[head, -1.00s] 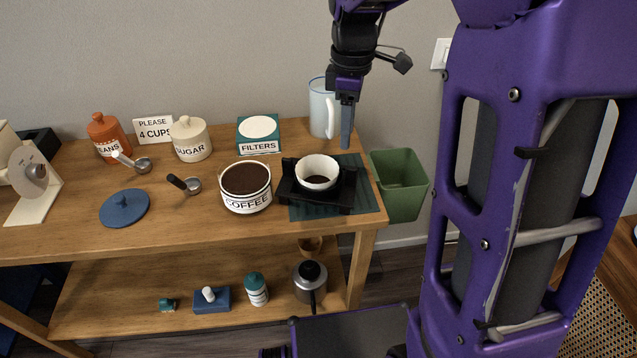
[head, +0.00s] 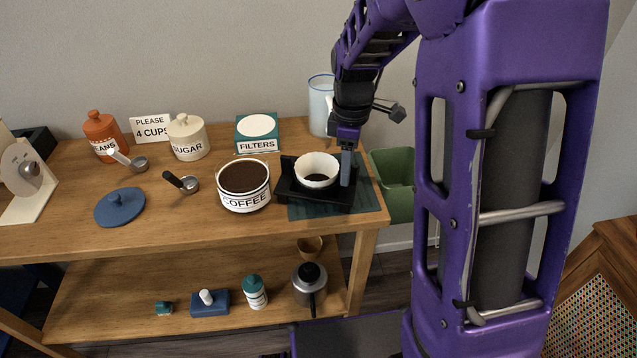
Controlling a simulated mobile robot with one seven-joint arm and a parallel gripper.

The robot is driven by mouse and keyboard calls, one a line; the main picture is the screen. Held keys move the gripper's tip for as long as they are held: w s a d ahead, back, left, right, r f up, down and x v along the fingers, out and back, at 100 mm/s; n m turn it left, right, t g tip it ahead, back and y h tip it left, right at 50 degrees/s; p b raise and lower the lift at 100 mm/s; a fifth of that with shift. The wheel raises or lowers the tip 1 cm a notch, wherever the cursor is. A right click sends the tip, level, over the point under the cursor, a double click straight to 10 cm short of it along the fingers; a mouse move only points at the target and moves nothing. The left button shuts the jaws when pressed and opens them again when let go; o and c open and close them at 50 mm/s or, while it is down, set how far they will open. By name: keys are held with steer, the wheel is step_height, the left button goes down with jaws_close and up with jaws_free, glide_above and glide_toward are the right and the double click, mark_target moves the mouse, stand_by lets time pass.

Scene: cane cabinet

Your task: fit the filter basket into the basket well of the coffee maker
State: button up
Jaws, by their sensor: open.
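A white cup-shaped filter (head: 317,163) with dark grounds in it sits in a low black holder (head: 290,186) on the right of the table. The filter basket is not clearly distinct from this filter and holder. I cannot tell whether the holder belongs to the coffee maker, and no basket well is clearly visible. My gripper (head: 346,180) points down just right of the filter, over the holder's right side. It is open, its fingers seen nearly edge-on. Whether it touches the filter or holder cannot be told. It hides part of the holder's right side.
A dark green mat (head: 365,197) lies under the holder. The coffee canister (head: 243,202) stands close on the left, the filters box (head: 258,146) behind left, and a pale pitcher (head: 320,100) behind. A green bin (head: 398,190) is beyond the right table edge. A silver pot (head: 309,290) stands below.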

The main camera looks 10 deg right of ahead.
steer(key=shift+c, duration=0.3)
jaws_close()
stand_by(1.1)
